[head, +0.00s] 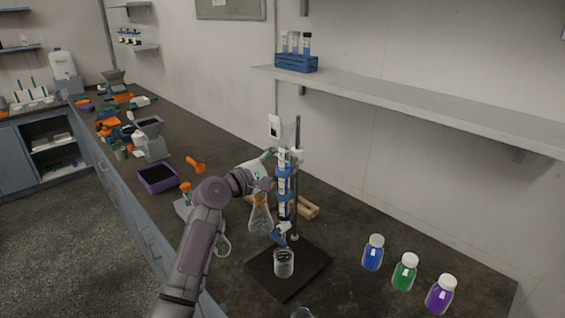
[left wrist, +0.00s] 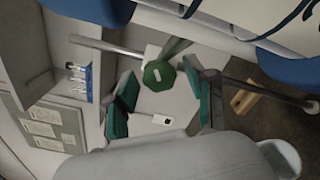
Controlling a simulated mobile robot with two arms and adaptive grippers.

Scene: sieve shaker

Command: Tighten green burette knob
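The green burette knob (left wrist: 158,74) is a faceted round cap in the left wrist view. My left gripper (left wrist: 160,78) is open, with one dark green finger on each side of the knob; gaps show between the fingers and the knob. In the head view, the left gripper (head: 269,155) is beside the upper part of the burette (head: 283,185), which stands upright on its stand with blue clamps. The knob cannot be made out there. My right gripper is in neither view.
A beaker (head: 284,263) stands on the dark stand base (head: 305,272) below the burette. A conical flask (head: 260,215) is close to my left arm. Blue (head: 373,253), green (head: 404,272) and purple (head: 440,294) bottles stand at right. A shelf (head: 400,105) overhangs the back.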

